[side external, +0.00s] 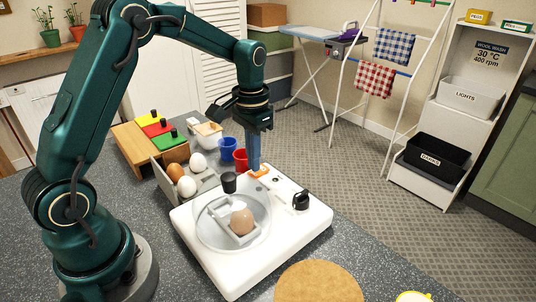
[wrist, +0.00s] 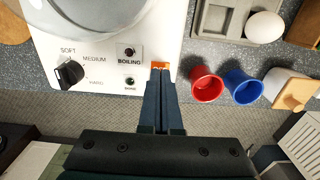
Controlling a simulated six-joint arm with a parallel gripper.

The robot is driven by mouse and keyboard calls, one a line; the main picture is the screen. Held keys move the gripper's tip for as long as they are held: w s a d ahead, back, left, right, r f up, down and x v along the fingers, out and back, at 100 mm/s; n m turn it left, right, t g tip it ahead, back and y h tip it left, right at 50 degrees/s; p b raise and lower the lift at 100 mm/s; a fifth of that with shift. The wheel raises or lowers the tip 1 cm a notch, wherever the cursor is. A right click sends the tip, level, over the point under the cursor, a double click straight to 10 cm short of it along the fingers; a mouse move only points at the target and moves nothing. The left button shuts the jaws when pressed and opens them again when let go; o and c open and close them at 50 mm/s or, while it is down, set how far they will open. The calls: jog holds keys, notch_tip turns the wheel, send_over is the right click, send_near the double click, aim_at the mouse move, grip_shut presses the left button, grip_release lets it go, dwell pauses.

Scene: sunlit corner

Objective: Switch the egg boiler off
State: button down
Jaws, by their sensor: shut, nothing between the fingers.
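The white egg boiler (side external: 283,238) stands on the speckled counter. A brown egg (side external: 241,219) sits in a holder under its clear lid (side external: 205,228), which has a black knob. The orange switch (side external: 260,172) is at the boiler's far edge; in the wrist view, part of the switch (wrist: 160,66) shows at the fingertips. My gripper (side external: 254,168) is shut and empty, its tips at the switch; I cannot tell whether they touch. The black dial (wrist: 70,73) is beside the lamps marked BOILING (wrist: 129,51) and DONE (wrist: 130,82); both look dark. The switch's position is partly hidden.
A red cup (wrist: 206,86) and a blue cup (wrist: 243,87) stand close beside the gripper. A grey tray (side external: 207,184) holds white and brown eggs. A round cork mat (side external: 318,283) lies in front of the boiler.

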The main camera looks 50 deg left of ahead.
notch_tip(320, 180, up, 6)
dwell(0.6)
jog(key=shift+r, duration=0.1)
jog(key=s+d+r+t, duration=0.3)
jog(key=s+d+r, duration=0.1)
jog(key=s+r, duration=0.35)
jog(key=s+d+f+t, duration=0.1)
jog(key=s, duration=0.2)
jog(key=s+d+f, duration=0.1)
jog(key=s, duration=0.2)
jog(key=s+d+f+t, duration=0.1)
jog(key=s, duration=0.2)
jog(key=shift+s+f+t, duration=0.1)
jog(key=shift+f+t, duration=0.2)
jog(key=shift+f, duration=0.4)
